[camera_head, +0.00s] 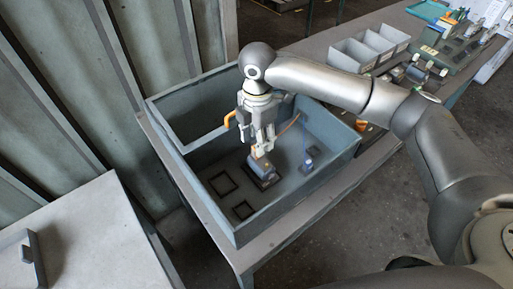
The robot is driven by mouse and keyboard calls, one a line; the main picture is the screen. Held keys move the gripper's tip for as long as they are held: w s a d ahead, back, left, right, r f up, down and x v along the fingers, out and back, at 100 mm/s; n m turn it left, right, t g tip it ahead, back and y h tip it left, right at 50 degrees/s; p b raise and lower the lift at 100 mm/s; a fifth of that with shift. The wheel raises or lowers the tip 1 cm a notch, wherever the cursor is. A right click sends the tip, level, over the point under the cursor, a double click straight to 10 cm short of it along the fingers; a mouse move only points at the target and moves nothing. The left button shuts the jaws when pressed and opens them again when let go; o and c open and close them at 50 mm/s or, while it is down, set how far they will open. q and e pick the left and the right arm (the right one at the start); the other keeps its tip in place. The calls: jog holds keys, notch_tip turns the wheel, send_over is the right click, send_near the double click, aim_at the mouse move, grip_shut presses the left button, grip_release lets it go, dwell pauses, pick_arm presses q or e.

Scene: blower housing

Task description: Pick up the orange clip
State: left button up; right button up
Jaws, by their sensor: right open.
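My right gripper (262,150) reaches down into the blue-grey box (190,193), its fingers pointing at the floor of the box. It is open. A small orange curved piece (230,118), which may be the orange clip, shows just left of the gripper at the box's dividing wall. Just below the fingertips is a small grey part (262,168) on a dark base; a little orange also shows there, too small to make out. I cannot tell whether the fingers touch it. A thin orange-brown strip (288,125) shows right of the gripper. My left gripper is not in view.
Dark square outlines (222,184) mark the box floor. A small blue part (309,163) stands at the right inside the box. Grey bins (370,48) and assorted parts stand on the bench behind. A pale cabinet top (75,235) is at lower left.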

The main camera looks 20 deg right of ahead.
notch_tip(320, 180, down, 4)
jog(key=shift+a+r+p, duration=0.1)
jog(key=shift+r+p, duration=0.1)
jog(key=shift+p, duration=0.5)
jog(key=shift+f, duration=0.6)
jog(key=c, duration=0.5)
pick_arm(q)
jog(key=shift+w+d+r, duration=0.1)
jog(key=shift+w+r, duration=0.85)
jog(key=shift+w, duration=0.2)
pick_arm(e)
jog(key=c, duration=0.4)
